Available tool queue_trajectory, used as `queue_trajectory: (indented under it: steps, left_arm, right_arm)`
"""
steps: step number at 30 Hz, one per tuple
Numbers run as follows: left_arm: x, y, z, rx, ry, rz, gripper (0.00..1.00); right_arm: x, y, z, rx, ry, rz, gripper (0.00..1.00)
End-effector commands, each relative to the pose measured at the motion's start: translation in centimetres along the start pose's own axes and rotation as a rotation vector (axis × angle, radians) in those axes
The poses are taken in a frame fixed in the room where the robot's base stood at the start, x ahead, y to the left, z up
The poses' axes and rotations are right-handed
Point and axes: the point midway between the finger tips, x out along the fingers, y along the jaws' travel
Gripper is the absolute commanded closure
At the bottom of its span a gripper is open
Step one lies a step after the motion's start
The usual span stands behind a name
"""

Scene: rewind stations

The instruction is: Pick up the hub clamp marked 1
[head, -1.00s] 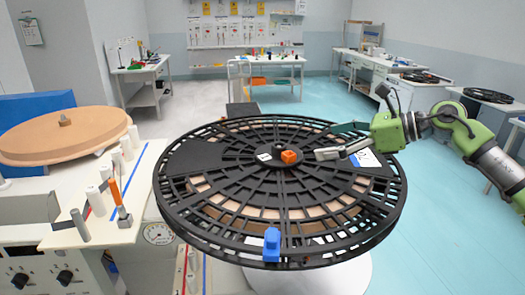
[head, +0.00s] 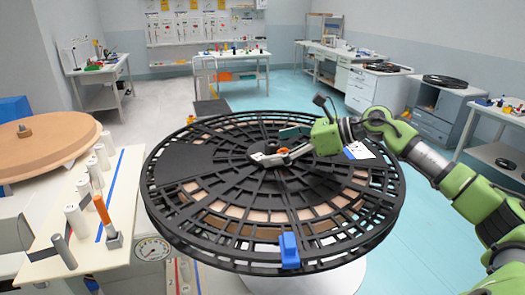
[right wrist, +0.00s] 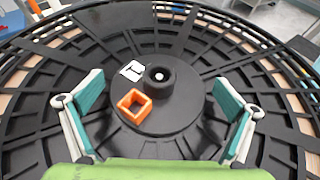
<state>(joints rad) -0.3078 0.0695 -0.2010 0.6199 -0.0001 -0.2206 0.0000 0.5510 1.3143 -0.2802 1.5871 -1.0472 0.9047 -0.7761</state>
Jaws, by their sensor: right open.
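The hub clamp, a small orange hollow square block (right wrist: 135,106), sits on the black hub disc of the big reel (head: 165,160). A white tag with a dark mark (right wrist: 132,71) lies beside it; I cannot read the mark clearly. In the head view the clamp (head: 283,151) is partly hidden by my right gripper (head: 272,145). That gripper, also in the right wrist view (right wrist: 158,82), is open, with its teal-padded fingers wide apart on either side of the clamp. It holds nothing. My left gripper is out of view.
A black round knob (right wrist: 159,81) rises at the hub centre, close to the clamp. A blue block (head: 289,250) sits on the reel's near rim. A white card (head: 359,150) lies on the reel's right. A bench with white posts (head: 77,221) stands at left.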

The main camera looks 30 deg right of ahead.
Motion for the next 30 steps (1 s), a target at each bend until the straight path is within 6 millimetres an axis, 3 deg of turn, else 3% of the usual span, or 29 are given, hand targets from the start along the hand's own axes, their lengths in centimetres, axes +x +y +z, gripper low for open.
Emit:
queue_trajectory:
  steps: [5,15,17,30]
  left_arm:
    - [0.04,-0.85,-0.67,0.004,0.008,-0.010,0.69]
    - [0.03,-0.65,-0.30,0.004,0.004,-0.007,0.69]
    - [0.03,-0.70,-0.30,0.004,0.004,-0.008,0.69]
    - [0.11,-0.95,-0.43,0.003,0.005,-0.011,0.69]
  right_arm:
    - [-0.03,-0.04,0.01,-0.001,0.000,-0.001,0.00]
    - [0.02,-0.01,-0.13,0.001,0.003,0.000,0.88]
    - [0.05,0.00,-0.17,0.001,0.003,0.001,1.00]
    - [0.10,0.05,-0.25,0.002,0.006,0.002,1.00]
